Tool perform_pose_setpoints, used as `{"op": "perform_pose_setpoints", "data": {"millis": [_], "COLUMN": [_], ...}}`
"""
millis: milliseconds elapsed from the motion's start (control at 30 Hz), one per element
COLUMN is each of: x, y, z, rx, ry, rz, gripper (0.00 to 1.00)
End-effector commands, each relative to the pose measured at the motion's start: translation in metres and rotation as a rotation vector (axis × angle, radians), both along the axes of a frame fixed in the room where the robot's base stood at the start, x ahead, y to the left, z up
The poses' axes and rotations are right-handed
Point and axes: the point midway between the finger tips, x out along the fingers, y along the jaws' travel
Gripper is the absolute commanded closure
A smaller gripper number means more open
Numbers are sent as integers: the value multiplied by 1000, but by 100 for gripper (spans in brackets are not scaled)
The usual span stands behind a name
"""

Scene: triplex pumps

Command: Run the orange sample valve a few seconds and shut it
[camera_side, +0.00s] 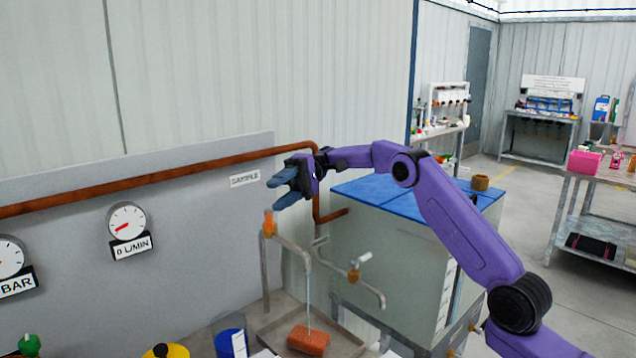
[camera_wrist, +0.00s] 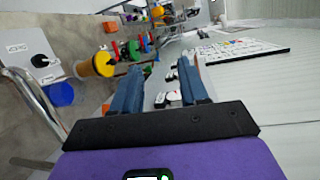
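The orange sample valve (camera_side: 268,224) tops a standing pipe below the SAMPLE sign (camera_side: 245,178) in the side view. A thin pale stream (camera_side: 309,297) falls from its spout onto a reddish-orange block (camera_side: 308,340) in the tray (camera_side: 272,312). My gripper (camera_side: 274,195) is just above the valve handle, with its blue fingers pointing left. The fingers are apart and hold nothing, as the wrist view (camera_wrist: 159,65) also shows. They look clear of the handle. I cannot make out the valve between the fingers in the wrist view.
A second tap (camera_side: 354,276) with a pale lever stands to the right. A blue-topped tank (camera_side: 360,194) is behind it. A copper pipe (camera_side: 160,175) runs along the wall panel. Gauges, one labelled 0 L/MIN (camera_side: 128,228), are at left. Blue and yellow containers stand below.

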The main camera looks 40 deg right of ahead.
Motion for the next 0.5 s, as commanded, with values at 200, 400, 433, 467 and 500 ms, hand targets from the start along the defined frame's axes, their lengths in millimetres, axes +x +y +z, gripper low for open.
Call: {"op": "perform_pose_setpoints", "data": {"millis": [200, 400, 433, 467, 500], "x": [-21, -42, -45, -49, -54], "y": [-5, -8, -8, -9, -9], "z": [11, 19, 21, 22, 24], "rx": [-5, -7, -7, -7, -7], "ry": [14, 17, 17, 16, 17], "rz": [-8, -8, -8, -8, -9], "gripper": [55, 55, 55, 55, 55]}}
